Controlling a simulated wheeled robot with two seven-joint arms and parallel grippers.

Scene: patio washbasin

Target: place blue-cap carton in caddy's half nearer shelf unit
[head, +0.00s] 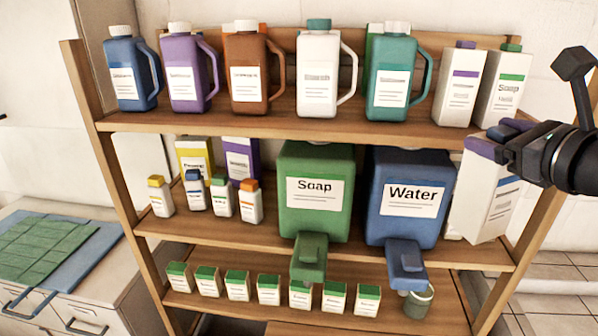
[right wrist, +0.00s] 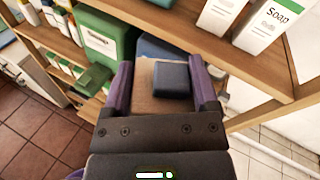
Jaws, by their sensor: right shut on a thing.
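My right gripper (head: 500,136) is in front of the right end of the shelf unit (head: 250,123). Its purple fingers are shut on a tall white carton (head: 484,200), which hangs tilted below them beside the blue Water dispenser. The right wrist view shows my right gripper (right wrist: 162,88) from behind, with the carton's brownish top (right wrist: 145,76) and its dark blue cap (right wrist: 171,80) between the fingers. No caddy can be made out in either view. My left gripper is not in view.
The top shelf holds several coloured jugs and two white cartons (head: 460,85). The middle shelf holds small bottles, a green Soap dispenser (head: 315,215) and a blue Water dispenser (head: 404,215). Small green-topped boxes stand lower. A counter with a green mat (head: 45,243) is at left.

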